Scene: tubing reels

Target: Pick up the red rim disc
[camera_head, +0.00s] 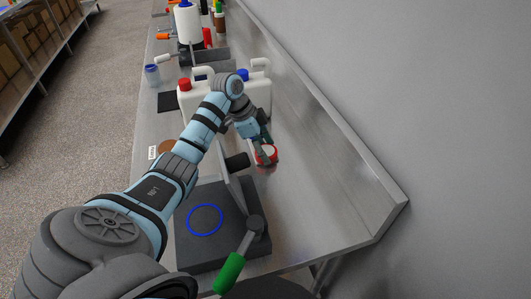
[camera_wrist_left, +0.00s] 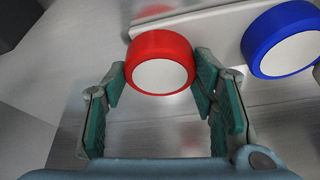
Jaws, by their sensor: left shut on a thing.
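The red rim disc (camera_head: 266,152) has a white face and is at the tips of my left gripper (camera_head: 264,149) in the head view, over the steel bench. In the left wrist view the red rim disc (camera_wrist_left: 160,60) sits between the two green-padded fingers of my left gripper (camera_wrist_left: 161,72), which is shut on its sides. I cannot tell whether the disc touches the bench. My right gripper is not in view.
A blue-rimmed disc with a white face (camera_wrist_left: 283,40) is close by on the right in the wrist view. White jugs (camera_head: 190,97) stand behind the arm. A dark fixture with a blue ring (camera_head: 205,219) and green-handled lever (camera_head: 230,272) is in front. A wall borders the right.

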